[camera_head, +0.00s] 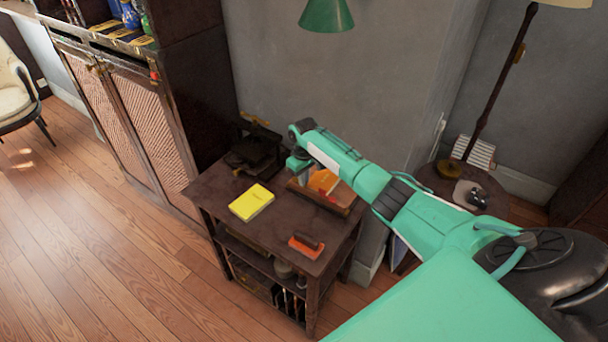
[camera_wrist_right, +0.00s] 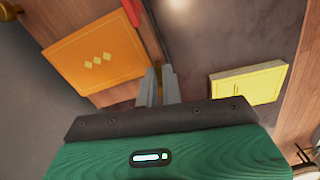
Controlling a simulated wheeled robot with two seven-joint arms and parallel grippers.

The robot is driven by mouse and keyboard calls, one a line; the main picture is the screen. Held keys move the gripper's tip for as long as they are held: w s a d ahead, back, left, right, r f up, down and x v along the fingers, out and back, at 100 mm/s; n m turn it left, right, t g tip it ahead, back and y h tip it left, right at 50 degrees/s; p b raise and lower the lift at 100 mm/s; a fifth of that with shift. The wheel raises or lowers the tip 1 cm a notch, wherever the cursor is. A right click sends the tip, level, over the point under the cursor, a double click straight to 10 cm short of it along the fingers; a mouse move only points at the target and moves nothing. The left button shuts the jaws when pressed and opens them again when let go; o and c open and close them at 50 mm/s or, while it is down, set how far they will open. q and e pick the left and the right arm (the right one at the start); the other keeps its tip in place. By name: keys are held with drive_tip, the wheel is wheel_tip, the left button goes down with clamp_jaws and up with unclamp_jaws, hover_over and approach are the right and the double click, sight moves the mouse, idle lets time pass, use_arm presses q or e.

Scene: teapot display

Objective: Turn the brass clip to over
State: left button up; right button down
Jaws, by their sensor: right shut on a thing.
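My right arm reaches in from the right in the head view, over the far side of a small dark table (camera_head: 208,198). My right gripper (camera_head: 297,162) is above the table near an orange book. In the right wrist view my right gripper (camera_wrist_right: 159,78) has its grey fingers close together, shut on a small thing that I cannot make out. I cannot clearly pick out the brass clip in either view; the fingers may hide it. My left gripper is not in view.
A yellow book (camera_head: 251,202) lies on the table; it also shows in the wrist view (camera_wrist_right: 248,82). The orange book (camera_head: 323,181) leans in a wooden holder and shows in the wrist view (camera_wrist_right: 95,55). An orange item (camera_head: 306,246) lies at the front. A tall cabinet (camera_head: 125,100) stands left.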

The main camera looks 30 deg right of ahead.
drive_tip(key=m+p, duration=0.1)
drive_tip(key=m, duration=0.1)
drive_tip(key=m+p, duration=0.2)
drive_tip(key=shift+r+m, duration=0.2)
drive_tip(key=shift+m, duration=0.1)
drive_tip(key=m+p, duration=0.3)
drive_tip(key=m, duration=0.1)
drive_tip(key=m+p, duration=0.1)
drive_tip(key=m, duration=0.2)
drive_tip(key=shift+m, duration=0.4)
drive_tip(key=shift+f+m+p, duration=0.15)
drive_tip(key=shift+m+p, duration=0.4)
drive_tip(key=shift+m, duration=1.05)
drive_tip(key=c, duration=1.6)
unclamp_jaws()
drive_tip(key=shift+o, duration=0.2)
drive_tip(key=shift+r, duration=0.5)
wheel_tip(320, 180, up, 13)
